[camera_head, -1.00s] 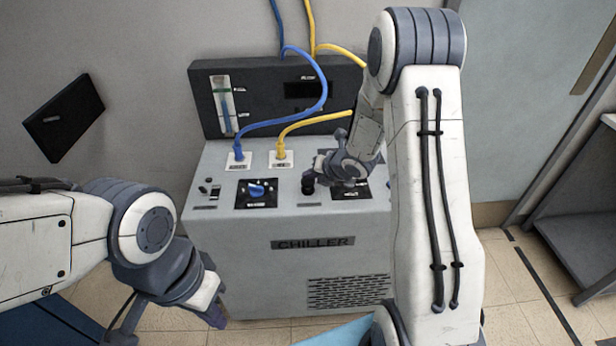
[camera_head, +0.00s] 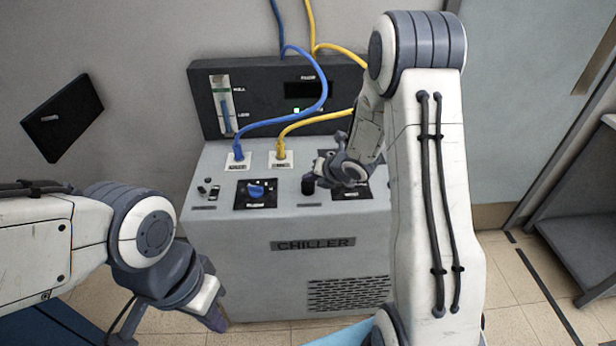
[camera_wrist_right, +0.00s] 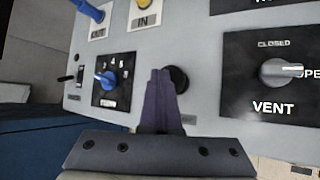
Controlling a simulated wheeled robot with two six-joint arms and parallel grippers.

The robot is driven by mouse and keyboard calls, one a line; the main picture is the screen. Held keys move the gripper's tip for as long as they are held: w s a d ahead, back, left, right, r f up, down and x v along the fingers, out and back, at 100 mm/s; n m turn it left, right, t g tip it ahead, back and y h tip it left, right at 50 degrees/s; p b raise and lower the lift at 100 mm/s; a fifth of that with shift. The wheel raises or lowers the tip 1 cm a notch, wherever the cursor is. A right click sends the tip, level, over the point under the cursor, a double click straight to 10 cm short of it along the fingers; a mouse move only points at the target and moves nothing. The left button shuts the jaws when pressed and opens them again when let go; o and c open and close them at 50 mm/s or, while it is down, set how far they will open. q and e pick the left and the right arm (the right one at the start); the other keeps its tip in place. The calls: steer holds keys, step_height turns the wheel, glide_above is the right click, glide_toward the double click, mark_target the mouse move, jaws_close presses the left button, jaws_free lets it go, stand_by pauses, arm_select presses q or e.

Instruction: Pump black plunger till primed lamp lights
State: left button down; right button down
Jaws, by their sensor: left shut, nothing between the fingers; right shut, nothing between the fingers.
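The black plunger (camera_head: 308,186) stands on the top of the grey chiller (camera_head: 290,222). In the right wrist view the plunger's dark round cap (camera_wrist_right: 179,79) shows just right of my fingertips. My right gripper (camera_head: 318,179) is shut and empty, right beside the plunger; I cannot tell whether they touch. In the wrist view its closed fingers (camera_wrist_right: 160,76) partly cover the cap's left side. A small green lamp (camera_head: 296,110) is lit on the dark back panel (camera_head: 262,88); its label is unreadable. My left gripper (camera_head: 217,322) is shut and empty, low in front of the chiller.
Blue (camera_head: 262,122) and yellow (camera_head: 305,121) hoses rise behind. A level gauge (camera_head: 224,104) is on the panel.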

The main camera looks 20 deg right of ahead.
mark_target(310, 185)
stand_by(0.5)
steer(key=shift+r+p, duration=1.25)
steer(key=shift+r, duration=0.55)
step_height(310, 185, up, 5)
steer(key=p, duration=0.3)
steer(key=shift+p, duration=0.4)
